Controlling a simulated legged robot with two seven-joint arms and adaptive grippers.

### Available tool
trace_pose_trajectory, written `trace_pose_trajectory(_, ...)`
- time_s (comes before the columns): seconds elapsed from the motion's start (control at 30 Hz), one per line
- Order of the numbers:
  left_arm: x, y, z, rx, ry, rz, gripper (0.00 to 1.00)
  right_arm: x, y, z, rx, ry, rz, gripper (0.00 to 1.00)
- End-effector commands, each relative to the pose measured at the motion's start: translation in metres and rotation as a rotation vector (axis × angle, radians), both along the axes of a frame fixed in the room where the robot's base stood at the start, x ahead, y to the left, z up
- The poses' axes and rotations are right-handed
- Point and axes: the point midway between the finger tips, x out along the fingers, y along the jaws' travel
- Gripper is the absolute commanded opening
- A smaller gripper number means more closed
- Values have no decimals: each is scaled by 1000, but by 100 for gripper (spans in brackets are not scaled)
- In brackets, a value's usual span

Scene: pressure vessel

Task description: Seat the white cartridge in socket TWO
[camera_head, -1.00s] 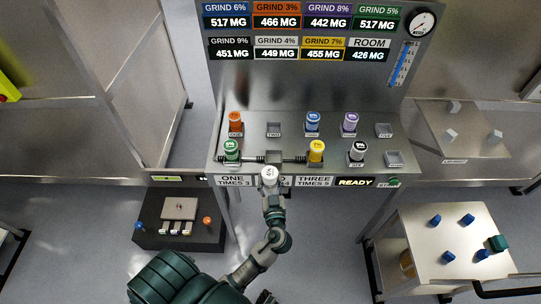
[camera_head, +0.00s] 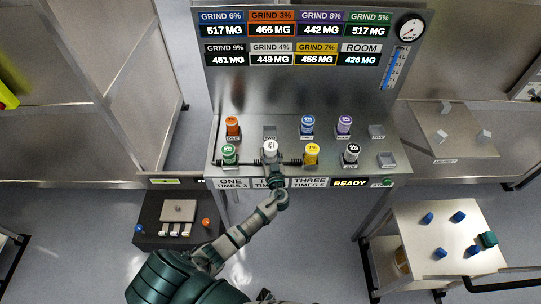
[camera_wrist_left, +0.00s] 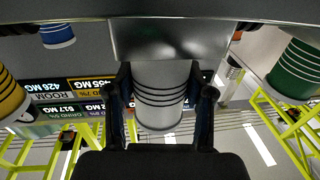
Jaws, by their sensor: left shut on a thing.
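My left gripper (camera_head: 273,165) is shut on the white cartridge (camera_head: 270,149). The cartridge is upright in the front row of the bench, between the green cartridge (camera_head: 229,154) and the yellow cartridge (camera_head: 311,153), above the sign for TWO (camera_head: 260,183), which my arm partly covers. In the left wrist view the white cartridge (camera_wrist_left: 160,103) stands between both fingers (camera_wrist_left: 162,100), its ringed side showing.
A horizontal bar (camera_head: 290,161) runs along the front row beside the cartridges. Orange (camera_head: 232,126), blue (camera_head: 307,125), purple (camera_head: 344,126) and black (camera_head: 351,153) cartridges stand nearby.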

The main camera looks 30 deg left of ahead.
Motion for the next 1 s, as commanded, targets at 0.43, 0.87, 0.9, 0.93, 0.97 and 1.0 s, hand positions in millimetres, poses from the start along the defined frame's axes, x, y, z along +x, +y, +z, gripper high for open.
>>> trace_pose_trajectory(0.43, -3, 0, -21, -9, 21, -1, 77, 0, 0, 1, 0, 0, 0, 77)
trace_pose_trajectory(0.87, -12, -9, -20, -8, 17, -2, 77, 0, 1, -3, 1, -1, 0, 77)
trace_pose_trajectory(0.9, -17, -13, -21, -9, 17, -2, 77, 0, 0, -5, 1, -1, 0, 77)
trace_pose_trajectory(0.93, -21, -17, -21, -9, 17, -2, 77, 0, 0, -6, 1, 0, 0, 77)
trace_pose_trajectory(0.97, -27, -21, -21, -10, 17, -2, 77, 0, 0, -8, 1, 0, 0, 77)
trace_pose_trajectory(1.0, -33, -26, -21, -11, 17, -3, 77, 0, 0, -11, 1, 0, 0, 77)
